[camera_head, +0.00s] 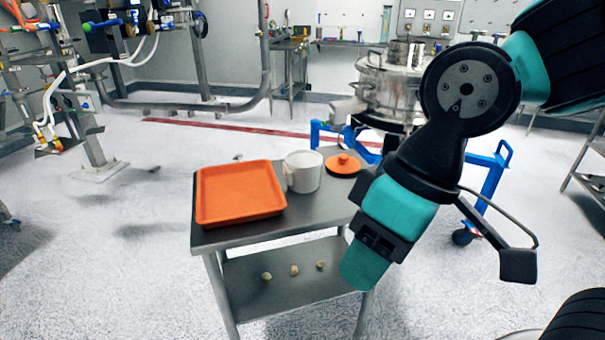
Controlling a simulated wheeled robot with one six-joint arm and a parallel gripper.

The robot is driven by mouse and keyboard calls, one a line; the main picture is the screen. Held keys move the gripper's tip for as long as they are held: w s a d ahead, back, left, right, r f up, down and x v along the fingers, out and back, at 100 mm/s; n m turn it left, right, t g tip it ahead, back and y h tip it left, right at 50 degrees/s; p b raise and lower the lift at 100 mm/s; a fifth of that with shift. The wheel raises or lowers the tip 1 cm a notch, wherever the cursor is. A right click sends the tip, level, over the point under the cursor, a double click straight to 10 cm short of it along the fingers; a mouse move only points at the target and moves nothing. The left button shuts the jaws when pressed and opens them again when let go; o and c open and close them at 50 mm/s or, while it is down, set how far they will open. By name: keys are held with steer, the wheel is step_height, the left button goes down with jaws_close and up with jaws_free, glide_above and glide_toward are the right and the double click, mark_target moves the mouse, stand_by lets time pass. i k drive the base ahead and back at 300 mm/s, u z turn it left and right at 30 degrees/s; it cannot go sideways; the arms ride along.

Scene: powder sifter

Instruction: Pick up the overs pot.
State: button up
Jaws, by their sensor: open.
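A white pot (303,172) with a handle on its left side stands upright on the top of a grey metal cart (262,232). I take it to be the overs pot. An orange lid (343,164) with a knob lies to the right of the pot, apart from it. My gripper (363,267) is at the lower end of my teal and black arm, to the right of and lower in the picture than the pot. It appears empty and open, and clear of the pot. The gap between its fingers is not clearly visible, and the arm hides the cart's right side.
An orange tray (240,215) lies left of the pot, close to it. Several small pale lumps (294,270) lie on the cart's lower shelf. A steel sifter (388,90) on a blue wheeled frame (490,178) stands behind. The floor left of the cart is clear.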

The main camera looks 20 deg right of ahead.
mark_target(303, 172)
steer(key=k, duration=0.65)
steer(key=u, duration=0.6)
steer(key=i, duration=0.55)
steer(key=u, duration=0.85)
steer(key=i, duration=1.3)
steer(key=z, duration=1.05)
steer(key=i, duration=0.4)
steer(key=z, duration=0.4)
